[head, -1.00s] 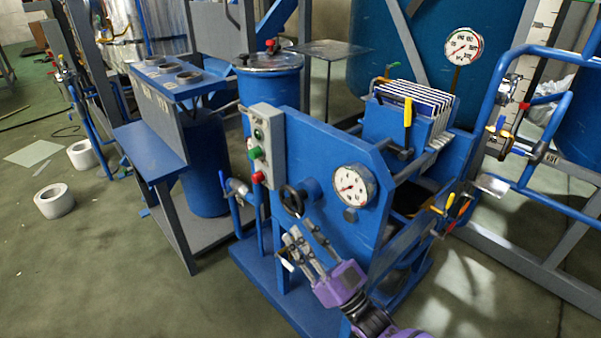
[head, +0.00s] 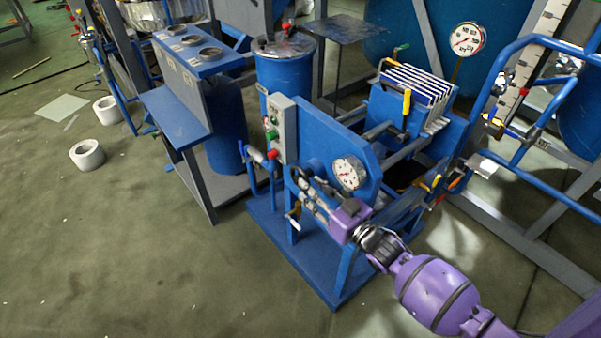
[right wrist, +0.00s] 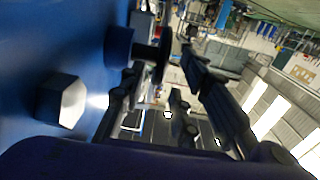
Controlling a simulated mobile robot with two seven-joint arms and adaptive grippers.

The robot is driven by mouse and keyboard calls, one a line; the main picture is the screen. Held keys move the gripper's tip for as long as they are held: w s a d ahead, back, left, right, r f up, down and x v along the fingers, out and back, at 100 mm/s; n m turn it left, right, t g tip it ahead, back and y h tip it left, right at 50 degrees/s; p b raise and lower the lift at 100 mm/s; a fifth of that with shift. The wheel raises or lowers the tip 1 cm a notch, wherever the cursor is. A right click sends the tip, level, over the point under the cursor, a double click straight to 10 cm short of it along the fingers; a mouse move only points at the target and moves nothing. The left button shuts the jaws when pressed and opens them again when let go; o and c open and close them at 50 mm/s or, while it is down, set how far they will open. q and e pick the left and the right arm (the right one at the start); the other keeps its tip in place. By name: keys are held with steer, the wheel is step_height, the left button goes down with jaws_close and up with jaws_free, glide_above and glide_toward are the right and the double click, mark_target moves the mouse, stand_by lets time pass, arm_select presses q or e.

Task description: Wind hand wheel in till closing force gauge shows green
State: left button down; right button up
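The hand wheel is mostly hidden behind my right gripper (head: 306,188) in the head view. In the right wrist view a dark wheel (right wrist: 162,55) shows nearly edge-on, on a blue hub (right wrist: 118,45) standing out from the blue plate. My right gripper's fingers (right wrist: 160,80) are apart, with the wheel's rim at or between their tips. I cannot tell whether they touch it. The round white gauge (head: 348,174) sits on the blue press plate (head: 322,146), right of the gripper. Its needle is too small to read. My left gripper is not in view.
A hex bolt head (right wrist: 62,100) stands out from the plate close to my right gripper. A grey button box (head: 281,130) is left of the wheel. White filter plates (head: 422,84) and another gauge (head: 467,39) are behind. Open floor lies front left.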

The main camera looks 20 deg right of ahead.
mark_target(300, 176)
steer(key=x, duration=0.6)
steer(key=shift+w, duration=0.1)
steer(key=shift+c, duration=0.5)
jaws_close()
